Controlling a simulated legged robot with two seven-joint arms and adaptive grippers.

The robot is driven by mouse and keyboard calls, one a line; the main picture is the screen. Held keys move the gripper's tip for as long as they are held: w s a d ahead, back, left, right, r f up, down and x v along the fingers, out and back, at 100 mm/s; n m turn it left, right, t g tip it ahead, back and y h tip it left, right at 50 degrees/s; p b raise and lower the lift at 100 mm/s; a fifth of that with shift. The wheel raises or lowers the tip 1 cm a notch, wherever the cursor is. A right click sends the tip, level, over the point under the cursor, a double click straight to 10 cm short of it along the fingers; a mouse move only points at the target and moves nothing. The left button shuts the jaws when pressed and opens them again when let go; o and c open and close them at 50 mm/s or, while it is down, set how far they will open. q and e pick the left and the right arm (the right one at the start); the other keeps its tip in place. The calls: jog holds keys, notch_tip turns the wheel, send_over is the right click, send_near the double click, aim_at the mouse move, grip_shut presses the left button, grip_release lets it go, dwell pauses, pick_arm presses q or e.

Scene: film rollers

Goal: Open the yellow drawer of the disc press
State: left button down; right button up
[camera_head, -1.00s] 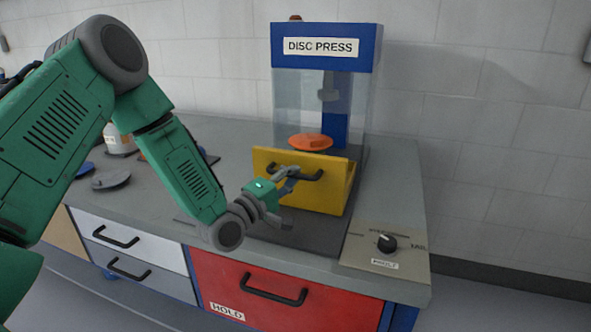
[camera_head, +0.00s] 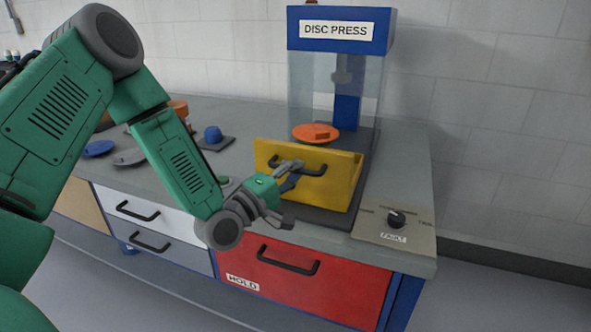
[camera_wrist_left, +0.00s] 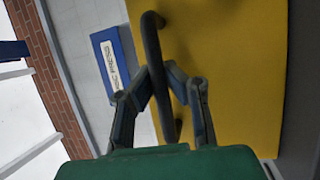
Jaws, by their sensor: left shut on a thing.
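The disc press (camera_head: 338,30) stands on the grey worktop, with clear side panels and a blue top. Its yellow drawer (camera_head: 335,190) sticks out at the front, its front panel standing forward of the clear housing. An orange disc (camera_head: 316,132) shows just behind the front panel. My left gripper (camera_head: 292,172) is shut on the drawer's dark bar handle (camera_head: 315,172). In the left wrist view the handle (camera_wrist_left: 152,45) passes between the two fingers (camera_wrist_left: 160,85), close to the yellow front (camera_wrist_left: 230,60). The fingers hide part of the handle. My right gripper is not in view.
A control panel (camera_head: 395,235) with a black knob lies right of the drawer. Below are a red drawer (camera_head: 335,285) labelled HOLD and white and grey drawers (camera_head: 170,225). Blue and grey discs (camera_head: 100,149) lie behind my left arm. The worktop's right edge is close to the press.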

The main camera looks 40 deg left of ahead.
pick_arm(q)
jog(key=c, duration=1.6)
grip_release()
jog(key=shift+f, duration=0.35)
jog(key=shift+o, duration=0.2)
jog(key=shift+w, duration=0.1)
jog(key=shift+r, duration=0.15)
jog(key=v, duration=1.2)
